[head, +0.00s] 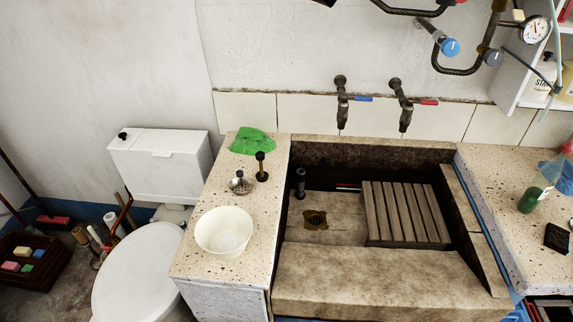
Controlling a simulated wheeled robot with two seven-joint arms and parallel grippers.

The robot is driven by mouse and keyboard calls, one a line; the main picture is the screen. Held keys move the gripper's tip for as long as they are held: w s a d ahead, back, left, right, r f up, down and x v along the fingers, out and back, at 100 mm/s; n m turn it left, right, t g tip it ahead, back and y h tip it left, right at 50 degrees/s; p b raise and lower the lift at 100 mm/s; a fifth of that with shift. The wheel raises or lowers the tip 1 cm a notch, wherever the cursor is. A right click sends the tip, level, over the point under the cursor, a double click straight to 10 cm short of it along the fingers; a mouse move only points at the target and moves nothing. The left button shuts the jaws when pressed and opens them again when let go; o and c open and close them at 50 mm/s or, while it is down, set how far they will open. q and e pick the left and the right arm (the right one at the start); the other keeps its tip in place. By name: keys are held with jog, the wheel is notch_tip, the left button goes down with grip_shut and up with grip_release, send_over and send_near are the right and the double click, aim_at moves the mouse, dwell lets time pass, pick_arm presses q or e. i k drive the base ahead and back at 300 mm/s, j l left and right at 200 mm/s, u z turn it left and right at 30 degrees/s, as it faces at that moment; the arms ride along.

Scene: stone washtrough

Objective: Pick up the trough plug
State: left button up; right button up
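No object is clearly recognisable as the trough plug. On the speckled left counter (253,215) stands a small dark upright piece with a pale top (261,167), and beside it lies a small round metal piece (240,185), perhaps a strainer. A dark upright cylinder (300,183) stands in the back left corner of the stone trough (390,285). The brownish square drain (315,220) shows in the trough floor, left of the slatted wooden rack (405,212). I cannot tell which of these small pieces is the plug. Neither of my grippers is in view.
A white bowl (224,232) and a green cloth (253,142) lie on the left counter. Two taps (341,105) (402,107) jut out above the trough. A toilet (140,270) stands at left. A green bottle (540,185) and dark block (557,238) occupy the right counter.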

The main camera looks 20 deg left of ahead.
aim_at(261, 177)
jog(key=i+l, duration=0.15)
jog(key=l, duration=0.25)
jog(key=i+l+u, duration=0.15)
jog(key=l, duration=0.6)
jog(key=i+u, duration=0.05)
